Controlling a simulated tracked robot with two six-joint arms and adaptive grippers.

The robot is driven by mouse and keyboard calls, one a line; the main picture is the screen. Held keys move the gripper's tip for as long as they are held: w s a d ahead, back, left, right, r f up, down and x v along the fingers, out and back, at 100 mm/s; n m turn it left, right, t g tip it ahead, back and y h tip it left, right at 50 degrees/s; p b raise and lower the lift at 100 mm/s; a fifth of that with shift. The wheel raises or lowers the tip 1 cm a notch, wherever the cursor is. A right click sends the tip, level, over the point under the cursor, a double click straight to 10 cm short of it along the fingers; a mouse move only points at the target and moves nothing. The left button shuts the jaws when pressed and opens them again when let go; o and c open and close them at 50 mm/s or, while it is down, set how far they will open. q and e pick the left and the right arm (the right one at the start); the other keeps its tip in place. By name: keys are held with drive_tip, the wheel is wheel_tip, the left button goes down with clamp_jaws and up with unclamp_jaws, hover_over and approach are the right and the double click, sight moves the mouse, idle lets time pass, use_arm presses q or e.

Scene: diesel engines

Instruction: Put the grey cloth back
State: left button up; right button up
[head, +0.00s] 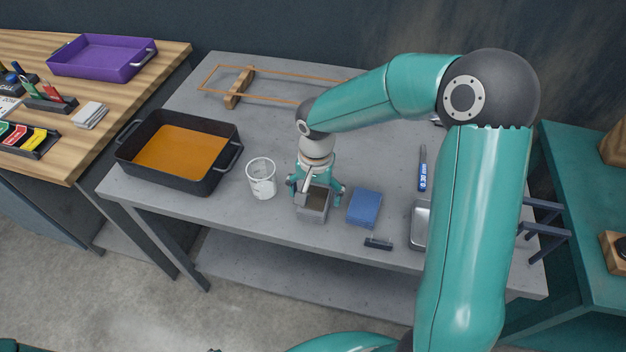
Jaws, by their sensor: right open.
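A folded light grey cloth (90,115) lies on the wooden bench at the left, beside the holders with pens and coloured items. My right gripper (316,190) points down over the grey table, its fingers spread. It is at a small square grey container (313,208) near the table's front edge. The fingers overlap the container's back part in the picture; I cannot tell whether they touch it. The cloth is far to the left of this gripper. My left gripper is not in view.
A black pan (128,160) with orange liquid and a white cup (261,178) stand left of my right gripper. A blue block (364,208) is close to its right. A wooden rack (238,88) stands behind. A purple tray (102,57) sits at the far left.

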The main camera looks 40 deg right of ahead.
sight(315, 198)
wheel_tip(315, 198, up, 12)
drive_tip(key=shift+f, duration=0.2)
idle(0.6)
